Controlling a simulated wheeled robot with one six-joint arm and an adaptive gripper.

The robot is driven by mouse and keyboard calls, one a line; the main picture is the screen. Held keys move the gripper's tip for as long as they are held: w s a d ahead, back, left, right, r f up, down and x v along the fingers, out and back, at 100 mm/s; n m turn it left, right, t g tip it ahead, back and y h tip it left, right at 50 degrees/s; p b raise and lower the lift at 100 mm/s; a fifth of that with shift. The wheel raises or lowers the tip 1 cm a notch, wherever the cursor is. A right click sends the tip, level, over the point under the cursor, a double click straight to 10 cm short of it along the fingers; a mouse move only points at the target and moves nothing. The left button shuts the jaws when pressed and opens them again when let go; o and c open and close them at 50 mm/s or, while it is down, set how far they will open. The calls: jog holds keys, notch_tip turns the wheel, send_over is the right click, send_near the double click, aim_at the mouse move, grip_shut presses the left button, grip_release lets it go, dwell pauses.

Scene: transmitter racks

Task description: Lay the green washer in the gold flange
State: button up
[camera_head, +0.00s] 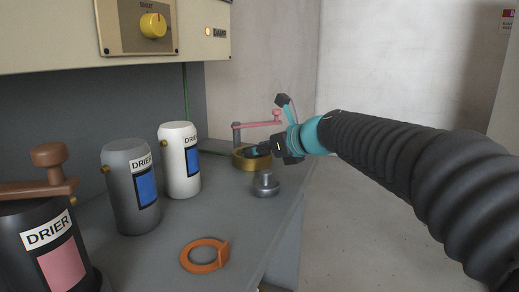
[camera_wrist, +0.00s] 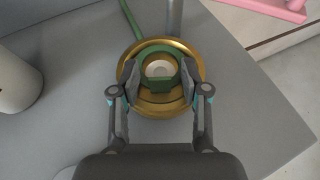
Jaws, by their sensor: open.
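The gold flange (camera_wrist: 148,106) is a round dish on the grey bench, and it also shows in the head view (camera_head: 243,163) at the far end. The green washer (camera_wrist: 160,87), a ring with a small tab on its near side, lies within the flange's outline, slightly toward its far side. A pale round centre shows through the washer's hole. I cannot tell if it rests fully flat. My gripper (camera_wrist: 159,77) is open, with one finger on each side of the washer and over the flange. I cannot tell whether the fingers touch it. In the head view my gripper (camera_head: 264,150) mostly hides the washer.
A grey knobbed part (camera_head: 265,187) stands just in front of the flange. A pink lever (camera_head: 258,125) on a post is behind it. White (camera_head: 180,165) and grey (camera_head: 131,195) drier canisters stand left. An orange ring (camera_head: 204,255) lies nearer; bare bench surrounds it.

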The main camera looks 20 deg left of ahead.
jog(key=shift+r, duration=0.25)
jog(key=v, duration=1.2)
jog(key=shift+f, duration=0.15)
jog(key=s+d+f+n+h, duration=1.2)
jog(key=s+d+f+n, duration=1.1)
jog(key=s+d+f, duration=0.1)
jog(key=d+f, duration=0.1)
jog(key=d, duration=0.1)
jog(key=shift+s+d+f, duration=0.2)
jog(key=shift+s+d, duration=0.05)
jog(key=shift+s, duration=0.05)
